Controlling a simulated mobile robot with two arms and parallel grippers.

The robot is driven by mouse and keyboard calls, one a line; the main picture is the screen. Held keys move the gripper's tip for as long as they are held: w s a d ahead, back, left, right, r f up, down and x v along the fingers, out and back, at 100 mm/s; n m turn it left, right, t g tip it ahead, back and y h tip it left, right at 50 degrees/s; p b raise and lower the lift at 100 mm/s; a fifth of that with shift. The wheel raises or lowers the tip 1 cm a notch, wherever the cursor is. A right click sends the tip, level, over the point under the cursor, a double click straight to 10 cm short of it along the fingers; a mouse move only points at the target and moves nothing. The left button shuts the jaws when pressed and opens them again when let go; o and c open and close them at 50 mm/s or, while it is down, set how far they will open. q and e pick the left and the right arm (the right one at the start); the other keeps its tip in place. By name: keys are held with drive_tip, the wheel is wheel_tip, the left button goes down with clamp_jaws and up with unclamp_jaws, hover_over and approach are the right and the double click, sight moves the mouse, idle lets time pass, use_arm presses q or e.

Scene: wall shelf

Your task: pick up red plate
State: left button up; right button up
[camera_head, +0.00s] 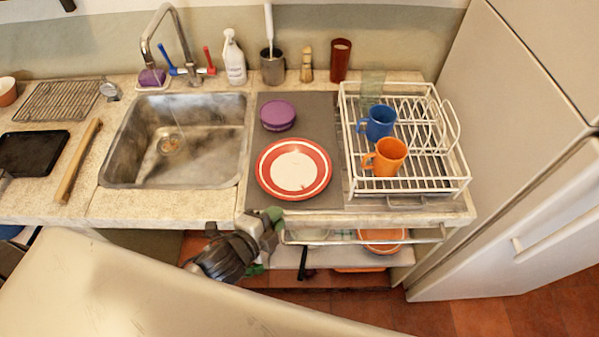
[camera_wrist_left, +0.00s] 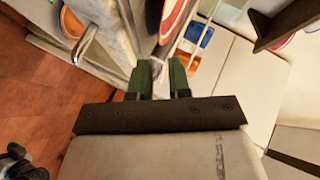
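The red plate (camera_head: 294,168), with a red rim and white middle, lies flat on the dark grey mat (camera_head: 318,111) between sink and dish rack. Part of its rim shows at the top of the left wrist view (camera_wrist_left: 174,18). My left gripper (camera_head: 270,222), dark with green fingertips, is at the counter's front edge, just in front of and below the plate, apart from it. In the left wrist view its two green fingers (camera_wrist_left: 160,78) stand a little apart with nothing between them.
A purple bowl (camera_head: 278,115) sits behind the plate. A white dish rack (camera_head: 408,186) with blue (camera_head: 378,122) and orange (camera_head: 388,157) mugs stands right. The sink (camera_head: 175,140) is left. A metal rail (camera_head: 365,237) runs below the counter front; a tall fridge (camera_head: 520,150) is far right.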

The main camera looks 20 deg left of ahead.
sight(298, 197)
use_arm(q)
drive_tip(key=x, duration=0.2)
drive_tip(key=shift+w+f, duration=0.1)
drive_tip(key=shift+w, duration=0.3)
drive_tip(key=shift+w+d, duration=0.1)
drive_tip(key=shift+w, duration=0.1)
drive_tip(key=shift+w+d+f+p, duration=0.1)
drive_tip(key=shift+w+d+p, duration=0.25)
drive_tip(key=shift+w+p, duration=0.2)
drive_tip(key=shift+w+d+f+p, duration=0.15)
drive_tip(key=shift+w+d+p, duration=0.25)
drive_tip(key=shift+w, duration=0.25)
drive_tip(key=shift+x, duration=1)
drive_tip(key=shift+w+f, duration=0.15)
drive_tip(key=shift+f, duration=0.1)
clamp_jaws()
use_arm(e)
drive_tip(key=shift+a+r, duration=0.25)
drive_tip(key=shift+r, duration=0.9)
